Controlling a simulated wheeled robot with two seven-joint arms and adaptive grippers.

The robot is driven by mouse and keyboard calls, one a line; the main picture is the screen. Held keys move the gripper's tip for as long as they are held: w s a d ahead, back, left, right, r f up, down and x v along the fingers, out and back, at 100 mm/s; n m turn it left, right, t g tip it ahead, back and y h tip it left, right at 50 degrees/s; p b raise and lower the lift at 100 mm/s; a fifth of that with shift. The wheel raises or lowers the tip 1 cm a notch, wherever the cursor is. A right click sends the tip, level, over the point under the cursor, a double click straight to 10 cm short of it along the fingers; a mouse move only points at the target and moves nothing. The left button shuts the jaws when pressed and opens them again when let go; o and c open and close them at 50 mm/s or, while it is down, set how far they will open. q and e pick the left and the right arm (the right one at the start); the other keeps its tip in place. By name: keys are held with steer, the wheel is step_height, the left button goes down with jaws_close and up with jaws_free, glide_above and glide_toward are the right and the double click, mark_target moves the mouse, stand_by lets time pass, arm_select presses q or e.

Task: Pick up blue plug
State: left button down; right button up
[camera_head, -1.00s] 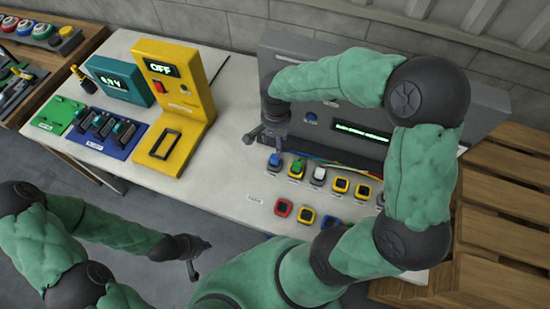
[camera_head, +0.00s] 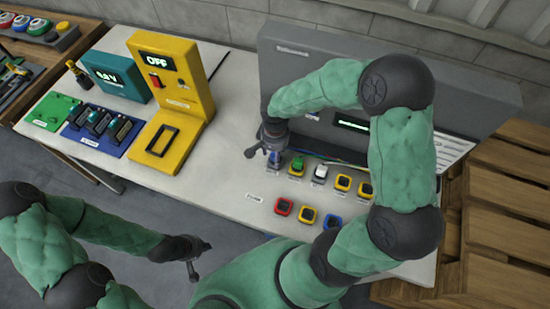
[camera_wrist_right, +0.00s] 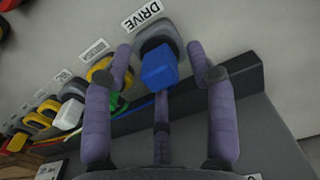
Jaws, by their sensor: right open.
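The blue plug (camera_head: 273,160) sits at the left end of the upper row of plugs on the white table, partly hidden by my right gripper (camera_head: 264,146). In the right wrist view the blue plug (camera_wrist_right: 158,68) stands in a grey holder (camera_wrist_right: 159,38) beside a "DRIVE" label. My right gripper (camera_wrist_right: 160,60) is open, its purple fingers to either side of the blue plug with visible gaps. My left gripper (camera_head: 196,262) hangs over the floor in front of the table, away from the plugs; its finger opening is unclear.
A green plug (camera_head: 297,163) and a white plug (camera_head: 320,173) stand to the right in the same row. A grey panel (camera_head: 283,75) rises behind. A yellow "OFF" device (camera_head: 185,85) stands left.

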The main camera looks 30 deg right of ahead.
steer(key=shift+f, duration=0.45)
jaws_close()
steer(key=shift+r, duration=0.1)
